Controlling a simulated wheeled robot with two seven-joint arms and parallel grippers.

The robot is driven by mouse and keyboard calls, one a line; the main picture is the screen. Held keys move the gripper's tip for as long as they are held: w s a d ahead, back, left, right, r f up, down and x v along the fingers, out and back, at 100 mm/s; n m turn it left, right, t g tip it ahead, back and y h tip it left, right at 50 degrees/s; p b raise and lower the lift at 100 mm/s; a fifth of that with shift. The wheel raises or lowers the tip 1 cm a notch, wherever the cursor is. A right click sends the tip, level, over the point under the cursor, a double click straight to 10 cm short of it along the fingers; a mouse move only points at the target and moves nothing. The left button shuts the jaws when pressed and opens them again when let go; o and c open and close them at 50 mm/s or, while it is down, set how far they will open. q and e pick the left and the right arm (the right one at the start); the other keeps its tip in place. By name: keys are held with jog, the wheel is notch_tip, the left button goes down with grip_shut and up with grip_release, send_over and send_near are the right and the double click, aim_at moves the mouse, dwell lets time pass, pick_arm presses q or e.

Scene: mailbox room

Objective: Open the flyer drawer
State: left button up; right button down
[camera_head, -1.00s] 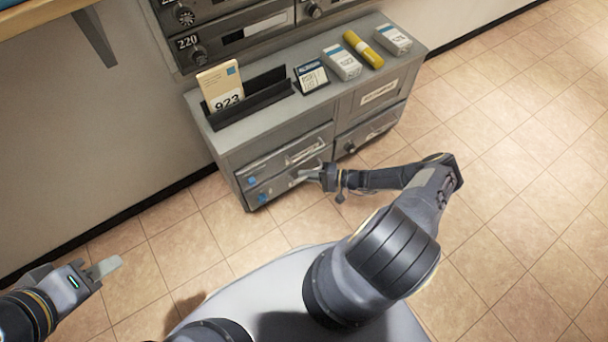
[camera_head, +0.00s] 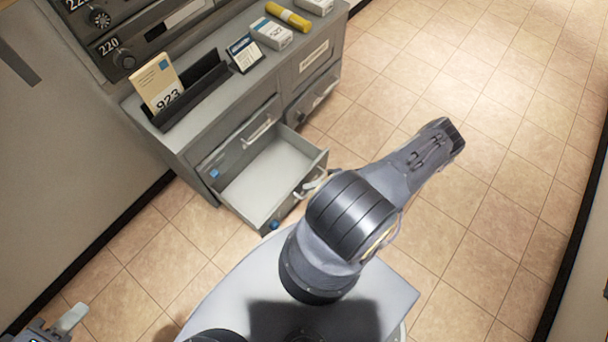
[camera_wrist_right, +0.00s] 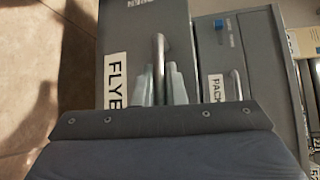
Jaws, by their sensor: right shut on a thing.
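The flyer drawer (camera_head: 275,175) is the lower left drawer of the grey cabinet. It stands pulled out, and its pale inside looks empty. In the right wrist view its front bears a label starting "FLYE" (camera_wrist_right: 115,80), beside a vertical-looking metal bar handle (camera_wrist_right: 159,50). My right gripper (camera_head: 312,184) is at the drawer front, partly hidden behind my own arm in the head view. In the right wrist view its fingers (camera_wrist_right: 160,85) are shut around the handle. My left gripper (camera_head: 68,322) is at the bottom left, away from the cabinet and only partly in view.
The drawer above (camera_head: 250,135) is shut; its label starts "PACK" (camera_wrist_right: 216,90). On the cabinet top (camera_head: 215,110) stand a black holder with a "923" envelope (camera_head: 160,85), a small dark card stand, white boxes and a yellow roll (camera_head: 288,17). Tiled floor at right is clear.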

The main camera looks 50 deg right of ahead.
jog(key=shift+s, duration=0.1)
jog(key=c, duration=1.8)
grip_release()
jog(key=shift+o, duration=0.2)
jog(key=v, duration=0.8)
jog(key=shift+p, duration=0.3)
